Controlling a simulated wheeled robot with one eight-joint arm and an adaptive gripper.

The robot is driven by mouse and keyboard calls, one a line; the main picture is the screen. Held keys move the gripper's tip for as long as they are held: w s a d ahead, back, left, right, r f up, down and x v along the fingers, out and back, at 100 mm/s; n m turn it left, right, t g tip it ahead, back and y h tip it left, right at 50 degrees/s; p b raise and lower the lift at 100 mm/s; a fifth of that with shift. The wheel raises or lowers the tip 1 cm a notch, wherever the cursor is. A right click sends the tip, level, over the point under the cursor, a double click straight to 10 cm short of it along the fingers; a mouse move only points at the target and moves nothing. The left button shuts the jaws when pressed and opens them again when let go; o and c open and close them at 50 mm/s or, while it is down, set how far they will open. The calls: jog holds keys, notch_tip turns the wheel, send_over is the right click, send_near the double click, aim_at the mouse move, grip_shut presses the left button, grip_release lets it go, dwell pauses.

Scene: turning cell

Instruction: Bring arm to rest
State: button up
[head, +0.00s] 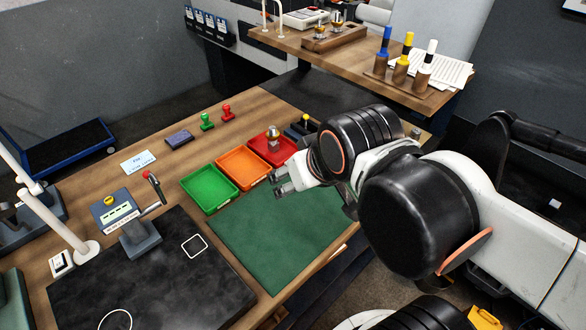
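My arm reaches in from the right of the head view, with its large black joints and white links bent over the workbench. My gripper (279,180) is at the arm's end, over the green mat (265,240) near its upper edge, beside the orange tray. Its two grey fingers show apart, with a gap between them and nothing visible in it. Part of the gripper's body is hidden behind the wrist.
Green (209,190), orange (242,168) and red (270,149) trays stand in a row close to the gripper. A small metal part (273,135) stands at the red tray. Two stamps (207,121), a lever device (139,235) and a lamp (80,250) stand leftward. The mat looks clear.

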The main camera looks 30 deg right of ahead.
jog(key=shift+f, duration=0.1)
notch_tip(320, 180, down, 3)
jog(key=b, duration=0.3)
dwell(0.9)
